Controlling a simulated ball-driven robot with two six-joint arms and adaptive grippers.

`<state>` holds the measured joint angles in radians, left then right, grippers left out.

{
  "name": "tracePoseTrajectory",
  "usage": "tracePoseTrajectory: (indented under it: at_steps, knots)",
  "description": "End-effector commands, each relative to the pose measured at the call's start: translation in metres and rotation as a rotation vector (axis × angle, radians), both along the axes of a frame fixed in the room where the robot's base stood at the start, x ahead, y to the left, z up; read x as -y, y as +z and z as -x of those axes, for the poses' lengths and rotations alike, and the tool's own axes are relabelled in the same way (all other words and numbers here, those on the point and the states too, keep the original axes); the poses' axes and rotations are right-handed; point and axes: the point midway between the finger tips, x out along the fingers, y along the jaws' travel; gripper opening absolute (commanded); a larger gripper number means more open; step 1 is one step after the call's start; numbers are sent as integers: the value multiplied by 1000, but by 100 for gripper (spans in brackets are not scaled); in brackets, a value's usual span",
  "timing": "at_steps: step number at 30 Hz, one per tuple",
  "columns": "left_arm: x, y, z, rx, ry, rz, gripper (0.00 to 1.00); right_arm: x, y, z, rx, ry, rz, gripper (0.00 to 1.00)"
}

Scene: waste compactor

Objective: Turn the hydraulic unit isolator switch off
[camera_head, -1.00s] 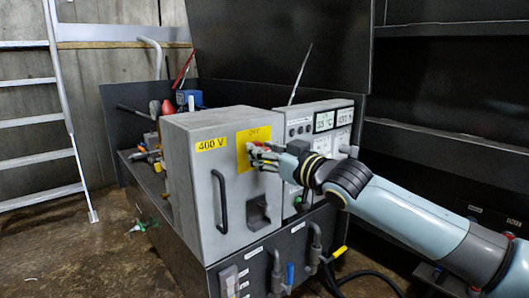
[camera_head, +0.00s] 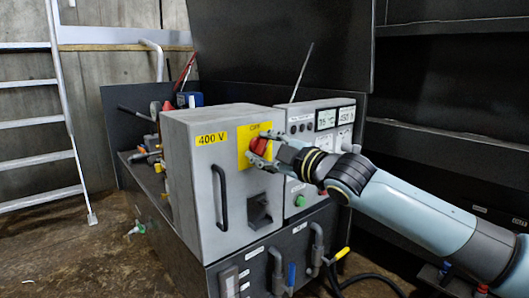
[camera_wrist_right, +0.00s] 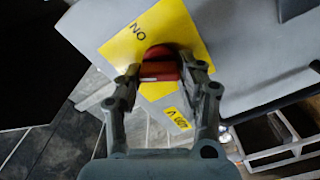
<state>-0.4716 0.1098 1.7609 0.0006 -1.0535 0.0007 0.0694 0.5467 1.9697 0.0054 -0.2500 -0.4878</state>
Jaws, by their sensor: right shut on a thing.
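The isolator switch is a red knob (camera_head: 259,146) on a yellow plate (camera_head: 243,160) on the front of a grey cabinet (camera_head: 190,190). My right gripper (camera_head: 262,150) is closed around the knob's handle, reaching in from the right. In the right wrist view the red handle (camera_wrist_right: 158,70) sits between the two fingertips of the right gripper (camera_wrist_right: 160,76). Printed lettering shows on the plate (camera_wrist_right: 185,30) beside the knob there. In the head view lettering at the plate's top looks like "OFF". The fingers partly hide the knob. My left gripper is not in view.
A black handle (camera_head: 223,196) and a yellow "400 V" label (camera_head: 211,139) are on the cabinet's front. A meter panel with a green button (camera_head: 300,201) stands to the right. Pipes with blue and yellow levers (camera_head: 291,275) are below. A ladder (camera_head: 65,110) stands left.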

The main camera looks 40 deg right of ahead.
Motion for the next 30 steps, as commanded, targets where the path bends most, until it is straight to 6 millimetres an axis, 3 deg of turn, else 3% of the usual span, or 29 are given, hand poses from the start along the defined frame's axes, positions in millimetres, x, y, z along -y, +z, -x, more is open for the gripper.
tracePoseTrajectory:
  at_steps: [9,18,30]
  knots:
    - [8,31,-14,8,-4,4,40,0,-5,0,18,0,281,6]
    - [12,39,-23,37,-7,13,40,0,-5,0,32,0,469,6]
    - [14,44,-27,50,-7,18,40,0,-5,0,39,-1,559,6]
